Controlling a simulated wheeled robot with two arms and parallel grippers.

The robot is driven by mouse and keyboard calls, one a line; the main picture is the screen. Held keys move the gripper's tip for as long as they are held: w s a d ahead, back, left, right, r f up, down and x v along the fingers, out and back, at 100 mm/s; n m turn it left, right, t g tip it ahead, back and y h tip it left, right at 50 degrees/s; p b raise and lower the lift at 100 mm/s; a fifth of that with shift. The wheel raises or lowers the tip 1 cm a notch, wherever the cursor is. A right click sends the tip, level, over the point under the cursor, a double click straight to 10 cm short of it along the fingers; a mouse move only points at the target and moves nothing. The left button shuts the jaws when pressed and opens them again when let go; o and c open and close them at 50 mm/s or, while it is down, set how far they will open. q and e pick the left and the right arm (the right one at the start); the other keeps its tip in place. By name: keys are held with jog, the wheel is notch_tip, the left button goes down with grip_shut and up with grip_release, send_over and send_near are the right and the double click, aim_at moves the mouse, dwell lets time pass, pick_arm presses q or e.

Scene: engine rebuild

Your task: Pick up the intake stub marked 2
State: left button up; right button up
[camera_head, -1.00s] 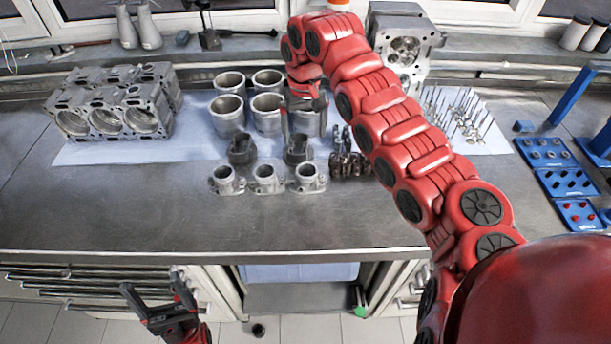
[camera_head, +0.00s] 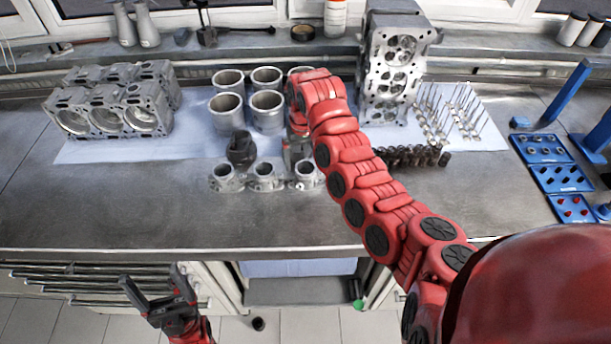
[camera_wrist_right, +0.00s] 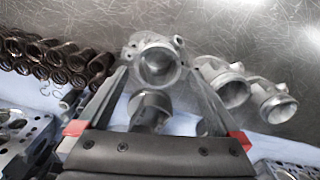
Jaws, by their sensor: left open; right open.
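Three grey flanged intake stubs stand in a row at the front of the bench: a left one (camera_head: 227,178), a middle one (camera_head: 266,177) and a right one (camera_head: 307,178). I cannot read any number on them. My right gripper (camera_head: 300,167) points down at the right stub, partly hiding it. In the right wrist view my right gripper (camera_wrist_right: 156,68) is open, with the right stub (camera_wrist_right: 157,66) between its fingertips; I cannot tell if they touch it. The middle stub (camera_wrist_right: 226,84) and left stub (camera_wrist_right: 272,102) show beside it. My left gripper (camera_head: 152,282) is open and empty, low in front of the bench.
A dark piston (camera_head: 240,150) stands behind the stubs; another piston (camera_wrist_right: 150,108) shows near the right stub. Several cylinder liners (camera_head: 267,110) stand behind. Springs (camera_head: 415,156) lie to the right, an engine block (camera_head: 118,112) at left. The bench front (camera_head: 180,215) is clear.

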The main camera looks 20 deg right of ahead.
aim_at(305, 167)
jog(key=f+p, duration=0.2)
jog(key=f, duration=0.1)
jog(key=shift+s+d+f, duration=0.1)
jog(key=shift+d+f, duration=0.05)
jog(key=shift+d, duration=0.05)
jog(key=shift+f, duration=0.25)
grip_shut()
jog(key=shift+r, duration=0.1)
